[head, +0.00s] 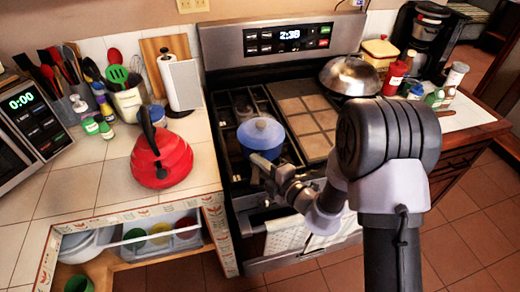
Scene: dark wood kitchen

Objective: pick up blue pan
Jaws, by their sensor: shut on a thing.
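The gripper is shut on a part of the pan. The fingertips are small here, and the exact part held is hidden by the gripper itself. The pan looks level, and I cannot tell whether it is touching the grate.
A red kettle (162,158) stands on the tiled counter left of the stove. Bottles and a coffee maker crowd the right counter.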

